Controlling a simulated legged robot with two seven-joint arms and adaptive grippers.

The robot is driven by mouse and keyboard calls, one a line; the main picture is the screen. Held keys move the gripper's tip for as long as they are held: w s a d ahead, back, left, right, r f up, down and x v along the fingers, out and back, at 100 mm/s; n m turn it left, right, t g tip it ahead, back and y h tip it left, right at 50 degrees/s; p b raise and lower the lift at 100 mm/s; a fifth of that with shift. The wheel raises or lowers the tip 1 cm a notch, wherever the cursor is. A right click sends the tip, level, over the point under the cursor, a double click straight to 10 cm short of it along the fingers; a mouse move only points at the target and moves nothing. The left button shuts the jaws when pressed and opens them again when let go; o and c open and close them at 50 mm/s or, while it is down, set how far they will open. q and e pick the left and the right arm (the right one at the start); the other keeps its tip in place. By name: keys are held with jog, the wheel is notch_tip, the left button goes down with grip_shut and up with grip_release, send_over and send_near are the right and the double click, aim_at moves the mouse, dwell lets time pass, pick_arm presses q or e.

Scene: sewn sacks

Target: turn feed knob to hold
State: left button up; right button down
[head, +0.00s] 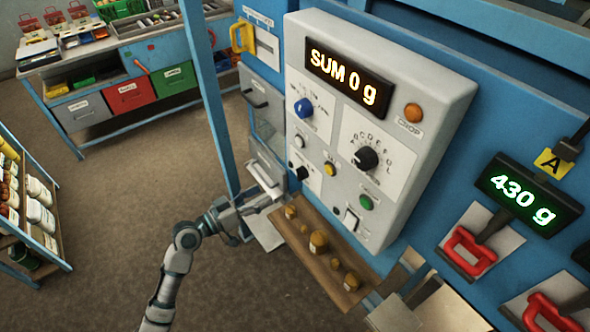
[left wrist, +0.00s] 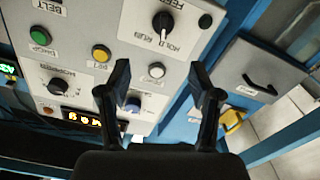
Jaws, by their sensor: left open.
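The control panel (head: 375,110) is a pale box on the blue frame. The feed knob (head: 302,172) is a small black knob at the panel's lower left. In the left wrist view it (left wrist: 163,22) shows at the top, under the word FEED and near the words HOLD and RUN. My left gripper (head: 274,190) is beside the panel's lower left, close to the feed knob. In the left wrist view its two fingers (left wrist: 160,80) are apart with nothing between them. My right gripper is not in view.
A blue knob (head: 303,107), a black dial (head: 367,158), and white, yellow and green buttons share the panel. A wooden shelf (head: 330,262) with brass weights lies below it. A blue post (head: 209,95) stands left. The floor there is clear.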

aim_at(297, 174)
pick_arm(q)
jog(key=p+x, duration=0.2)
jog(key=x, duration=0.9)
jog(key=shift+w+d+p, duration=0.2)
jog(key=shift+w+p, duration=0.1)
jog(key=shift+w, duration=0.1)
jog(key=shift+w+d+f, duration=0.2)
jog(key=shift+w+d, duration=0.25)
jog(key=shift+w, duration=0.1)
